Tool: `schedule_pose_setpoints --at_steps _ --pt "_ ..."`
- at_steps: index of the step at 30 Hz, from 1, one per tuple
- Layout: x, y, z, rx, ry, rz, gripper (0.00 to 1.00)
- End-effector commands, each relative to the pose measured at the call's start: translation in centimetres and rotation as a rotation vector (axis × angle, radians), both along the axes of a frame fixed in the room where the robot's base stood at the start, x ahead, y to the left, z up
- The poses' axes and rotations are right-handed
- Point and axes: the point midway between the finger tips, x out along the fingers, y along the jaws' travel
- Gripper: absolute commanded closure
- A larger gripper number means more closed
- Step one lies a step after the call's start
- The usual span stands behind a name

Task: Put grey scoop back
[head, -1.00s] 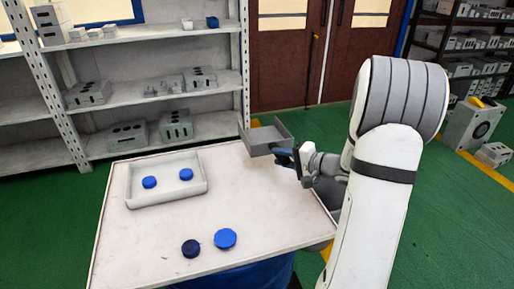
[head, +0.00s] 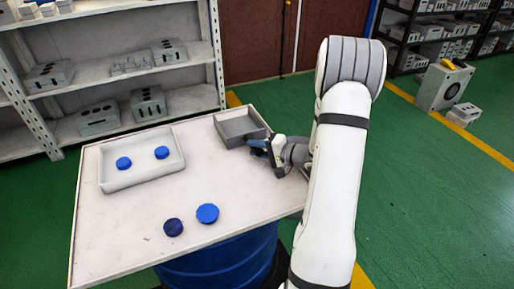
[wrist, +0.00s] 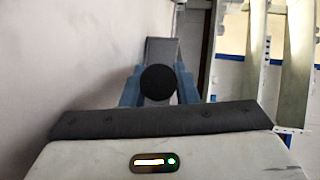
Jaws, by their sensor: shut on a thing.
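The grey scoop (head: 240,127) is a square, open-topped box with a handle, at the back right corner of the white table in the head view. It looks level and at or very near the table top; I cannot tell whether it touches. My gripper (head: 264,146) is at the scoop's near right side, shut on its handle. In the wrist view my gripper (wrist: 158,90) has its blue fingers on both sides of the grey handle, with a round dark end facing the camera. The scoop's bowl (wrist: 161,48) is mostly hidden there.
The white table (head: 120,225) carries a white tray (head: 140,181) with two blue caps in it. A dark blue cap (head: 173,227) and a brighter blue cap (head: 207,213) lie near the front. The table between tray and scoop is clear. Shelves (head: 120,80) stand behind.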

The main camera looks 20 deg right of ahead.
Motion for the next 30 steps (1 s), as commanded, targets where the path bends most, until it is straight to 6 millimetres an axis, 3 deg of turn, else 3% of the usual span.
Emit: schedule_pose_setpoints --at_steps 9,10,18,30 --pt "0.01 -0.07 -0.31 -0.001 -0.002 0.0 1.0" --pt "-0.01 -0.06 -0.31 -0.001 -0.001 -0.001 0.72" --pt "-0.02 -0.1 -0.18 0.0 0.0 -0.001 0.51" --pt "-0.53 -0.65 0.35 -0.001 -0.001 -0.005 0.51"
